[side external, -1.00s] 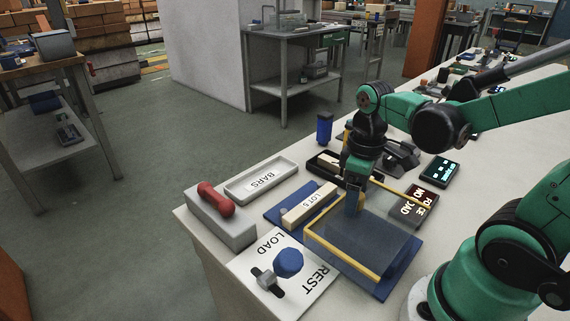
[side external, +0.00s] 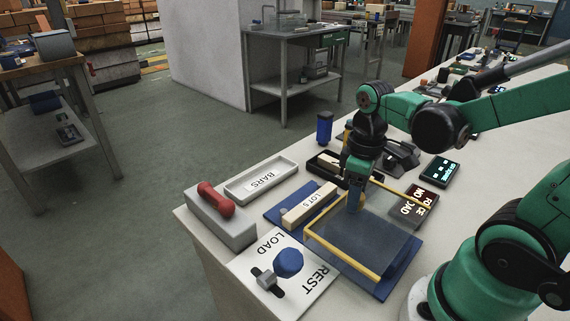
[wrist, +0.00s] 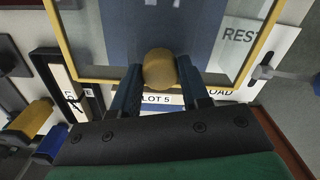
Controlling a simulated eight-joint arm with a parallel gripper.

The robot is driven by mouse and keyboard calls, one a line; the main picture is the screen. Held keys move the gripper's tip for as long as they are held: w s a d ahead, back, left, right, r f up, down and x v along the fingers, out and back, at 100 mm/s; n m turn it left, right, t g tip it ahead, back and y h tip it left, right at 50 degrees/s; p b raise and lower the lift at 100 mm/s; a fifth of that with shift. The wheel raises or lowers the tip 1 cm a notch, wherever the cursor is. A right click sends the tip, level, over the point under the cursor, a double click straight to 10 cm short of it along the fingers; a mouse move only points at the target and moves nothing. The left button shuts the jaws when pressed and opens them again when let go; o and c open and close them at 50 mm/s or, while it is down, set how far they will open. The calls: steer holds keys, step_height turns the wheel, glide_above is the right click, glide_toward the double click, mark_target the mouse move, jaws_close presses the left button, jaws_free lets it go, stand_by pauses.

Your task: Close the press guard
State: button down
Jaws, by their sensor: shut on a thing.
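The press guard (side external: 335,257) is a clear panel in a yellow frame, lying over part of a blue base plate (side external: 397,278). A cream bar marked LOT 5 (side external: 309,206) lies on the plate's left part, outside the frame. My gripper (side external: 356,205) points down at the guard's far-left edge. In the wrist view, my gripper (wrist: 162,80) is shut on a round yellow-brown knob (wrist: 159,68) at the frame's edge. The fingers partly hide the LOT 5 label behind it.
A LOAD/REST panel with a blue knob (side external: 289,262) stands in front. A grey block with a red handle (side external: 217,199) and a BARS tray (side external: 261,182) are left. A red-lit display (side external: 414,207) and a blue cylinder (side external: 324,128) stand farther back.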

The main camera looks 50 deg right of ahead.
stand_by(0.7)
steer(key=w, duration=1.3)
steer(key=shift+w, duration=0.2)
steer(key=shift+c, duration=2.1)
jaws_free()
steer(key=shift+s, duration=0.1)
steer(key=shift+r, duration=2.8)
